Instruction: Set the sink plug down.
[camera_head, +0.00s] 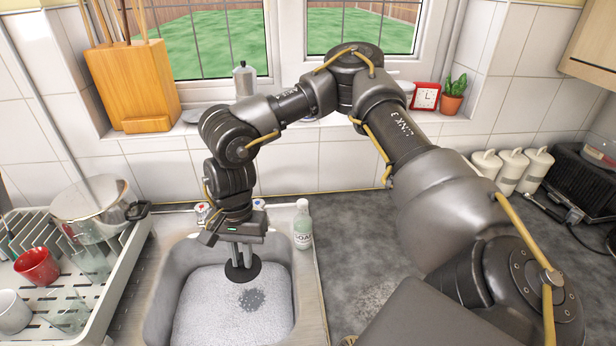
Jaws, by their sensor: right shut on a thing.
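The sink plug (243,272) is a black disc. My right gripper (239,255) is shut on it, pointing down over the sink (308,272). The plug is at or just above the white foam that fills the basin; I cannot tell whether it touches. A darker patch (251,299) shows in the foam just in front of the plug. The gripper body hides part of the taps behind it. My left gripper is not in view.
A soap bottle (302,228) stands at the sink's back right corner. A dish rack (98,290) with a pot (88,200), a red cup (37,266) and glasses is on the left. The grey counter (350,235) right of the sink has free room. White canisters (511,168) stand at the back right.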

